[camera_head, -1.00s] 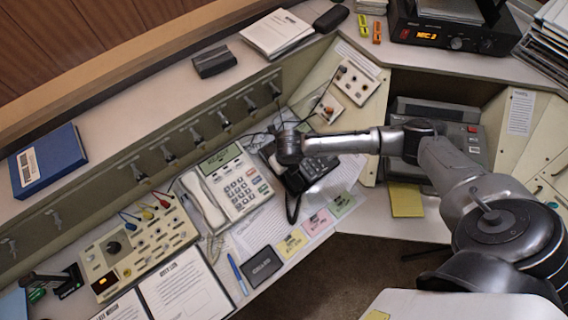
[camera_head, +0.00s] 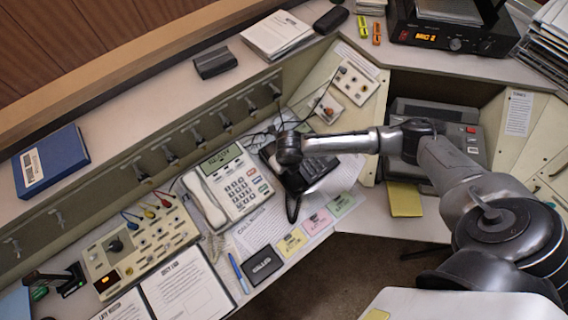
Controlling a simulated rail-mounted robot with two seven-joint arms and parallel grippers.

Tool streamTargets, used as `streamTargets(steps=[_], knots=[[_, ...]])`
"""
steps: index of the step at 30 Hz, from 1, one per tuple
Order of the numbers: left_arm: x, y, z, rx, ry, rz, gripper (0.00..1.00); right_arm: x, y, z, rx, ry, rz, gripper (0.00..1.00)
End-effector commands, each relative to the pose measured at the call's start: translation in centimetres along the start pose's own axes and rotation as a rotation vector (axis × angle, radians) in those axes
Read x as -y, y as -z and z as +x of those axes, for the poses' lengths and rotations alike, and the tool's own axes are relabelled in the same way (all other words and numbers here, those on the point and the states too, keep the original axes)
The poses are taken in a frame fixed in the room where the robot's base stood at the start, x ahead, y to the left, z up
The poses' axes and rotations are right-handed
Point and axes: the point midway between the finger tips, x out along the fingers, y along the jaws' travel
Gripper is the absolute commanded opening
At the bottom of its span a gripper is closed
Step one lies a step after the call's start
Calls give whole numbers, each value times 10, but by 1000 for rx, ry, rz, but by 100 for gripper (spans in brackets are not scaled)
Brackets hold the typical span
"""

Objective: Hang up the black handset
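A black desk phone (camera_head: 318,168) stands on the desk near the middle of the view, right of a white phone. My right arm reaches in from the right, and its wrist covers part of the black phone. The black handset (camera_head: 291,203) shows only in part below the wrist, at the phone's left edge. Whether it rests in its cradle or is held is hidden. My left gripper is not in view.
A white phone (camera_head: 236,188) with its handset stands close on the left. Coloured sticky notes (camera_head: 317,222) and a dark box (camera_head: 262,266) lie along the front edge. A sloped panel with switches (camera_head: 345,85) rises behind the black phone. A grey machine (camera_head: 433,120) sits in the right recess.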

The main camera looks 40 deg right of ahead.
Motion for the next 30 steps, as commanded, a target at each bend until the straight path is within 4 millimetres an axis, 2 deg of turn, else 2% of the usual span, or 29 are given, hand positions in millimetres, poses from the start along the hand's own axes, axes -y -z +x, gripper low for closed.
streamTargets(steps=[26,27,30], knots=[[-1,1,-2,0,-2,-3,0,0,0,6,0,1,-1,4],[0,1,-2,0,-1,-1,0,0,0,6,0,1,-1,34],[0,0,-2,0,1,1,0,0,0,6,0,0,-1,43]])
